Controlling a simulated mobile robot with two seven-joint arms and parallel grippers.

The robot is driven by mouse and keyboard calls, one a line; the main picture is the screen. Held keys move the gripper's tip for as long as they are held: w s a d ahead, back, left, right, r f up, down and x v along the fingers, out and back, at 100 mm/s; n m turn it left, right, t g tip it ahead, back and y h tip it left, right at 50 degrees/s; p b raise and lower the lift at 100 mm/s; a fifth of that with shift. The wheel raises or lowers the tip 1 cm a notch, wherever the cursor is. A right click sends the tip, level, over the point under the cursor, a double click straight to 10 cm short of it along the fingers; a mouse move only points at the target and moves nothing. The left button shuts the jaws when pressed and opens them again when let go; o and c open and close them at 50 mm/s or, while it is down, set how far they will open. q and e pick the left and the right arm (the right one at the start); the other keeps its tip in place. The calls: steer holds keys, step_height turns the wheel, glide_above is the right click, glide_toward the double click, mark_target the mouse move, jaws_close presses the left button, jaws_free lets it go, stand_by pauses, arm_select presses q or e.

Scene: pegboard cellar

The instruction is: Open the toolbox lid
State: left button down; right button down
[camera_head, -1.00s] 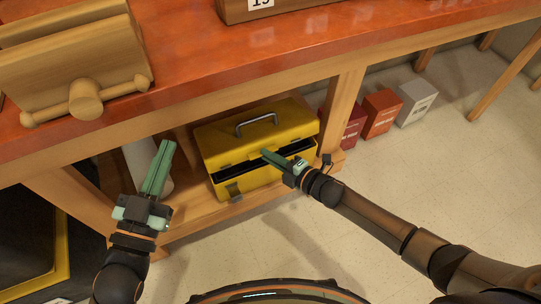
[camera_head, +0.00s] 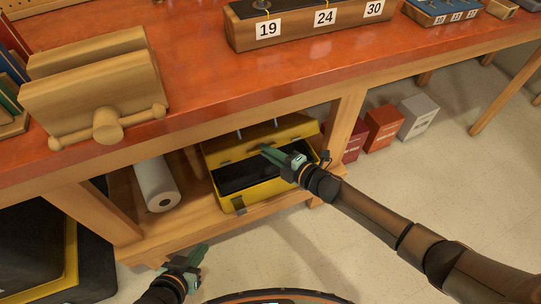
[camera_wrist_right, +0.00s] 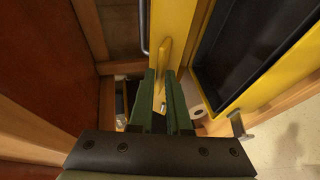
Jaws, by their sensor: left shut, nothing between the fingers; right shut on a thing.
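The yellow toolbox (camera_head: 262,190) sits on the wooden shelf under the workbench. Its lid (camera_head: 290,130) is tilted up and back, and the dark inside shows in the head view. My right gripper (camera_head: 264,149) is at the lid's front edge. In the right wrist view its green fingers (camera_wrist_right: 166,88) are shut on a yellow lid tab (camera_wrist_right: 164,62). The lid (camera_wrist_right: 180,22) and the open dark box (camera_wrist_right: 245,45) also show there. My left gripper (camera_head: 200,252) is low in front of the shelf, apart from the toolbox, shut and empty.
The red bench top (camera_head: 200,110) overhangs the toolbox closely. A white paper roll (camera_head: 155,183) lies left of it on the shelf. A bench leg (camera_head: 343,125) stands at its right, with red and grey boxes (camera_head: 385,128) beyond. The floor in front is open.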

steer(key=shift+w+r, duration=0.35)
steer(key=shift+r, duration=0.1)
steer(key=shift+a, duration=0.1)
steer(key=c, duration=1)
jaws_free()
steer(key=shift+o, duration=0.2)
steer(key=p+v, duration=0.3)
steer(key=v, duration=0.9)
steer(key=shift+s, duration=0.25)
